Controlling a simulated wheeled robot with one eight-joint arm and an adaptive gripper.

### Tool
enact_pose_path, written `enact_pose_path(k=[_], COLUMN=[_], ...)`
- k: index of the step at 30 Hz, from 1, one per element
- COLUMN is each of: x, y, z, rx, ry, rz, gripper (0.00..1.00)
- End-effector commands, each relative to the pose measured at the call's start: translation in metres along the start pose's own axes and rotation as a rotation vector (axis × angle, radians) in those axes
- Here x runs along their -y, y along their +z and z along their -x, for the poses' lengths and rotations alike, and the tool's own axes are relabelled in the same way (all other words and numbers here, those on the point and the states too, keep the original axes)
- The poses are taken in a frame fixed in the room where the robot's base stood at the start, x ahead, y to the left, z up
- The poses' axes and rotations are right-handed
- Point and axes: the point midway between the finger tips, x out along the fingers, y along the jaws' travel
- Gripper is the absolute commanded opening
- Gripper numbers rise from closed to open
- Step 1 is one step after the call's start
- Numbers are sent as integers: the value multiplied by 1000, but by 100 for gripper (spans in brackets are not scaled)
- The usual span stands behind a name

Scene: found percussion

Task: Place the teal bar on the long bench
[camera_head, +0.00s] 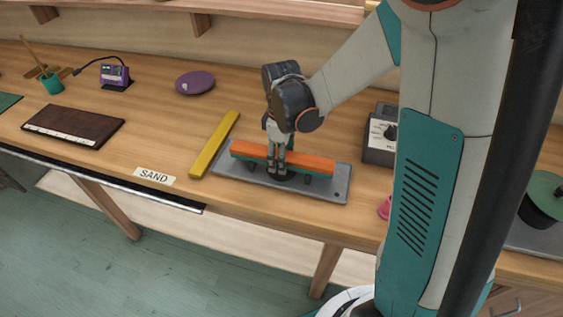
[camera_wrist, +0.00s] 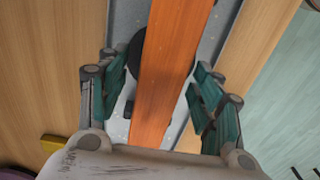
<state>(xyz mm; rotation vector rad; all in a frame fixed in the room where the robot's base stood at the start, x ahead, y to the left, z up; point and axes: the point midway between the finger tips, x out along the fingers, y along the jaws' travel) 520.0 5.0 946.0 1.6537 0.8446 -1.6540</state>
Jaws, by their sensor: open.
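An orange bar (camera_head: 300,160) lies raised on short supports over a grey metal plate (camera_head: 226,171) on the long wooden bench (camera_head: 150,95). My gripper (camera_head: 277,170) points down at the orange bar's middle. In the wrist view my gripper (camera_wrist: 160,85) is open, with one finger on each side of the orange bar (camera_wrist: 170,70) and gaps between. A yellow bar (camera_head: 214,145) lies flat on the bench, left of the plate. Part of the bench at the right is hidden behind my arm.
A "SAND" label (camera_head: 154,176) is at the front edge. A dark brown board (camera_head: 73,126) lies left, with clear bench between it and the yellow bar. A purple disc (camera_head: 195,83) and small purple device (camera_head: 115,74) are behind. A grey box with a dial (camera_head: 380,135) stands right.

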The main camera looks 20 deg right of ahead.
Motion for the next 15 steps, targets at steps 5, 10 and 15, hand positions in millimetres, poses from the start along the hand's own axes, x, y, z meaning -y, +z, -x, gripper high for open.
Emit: enact_pose_path(k=[5, 10, 15], x=[0, 0, 0], y=[0, 0, 0], z=[1, 1, 1], rx=[0, 0, 0], ry=[0, 0, 0], rz=[0, 0, 0], gripper=[42, 8, 4])
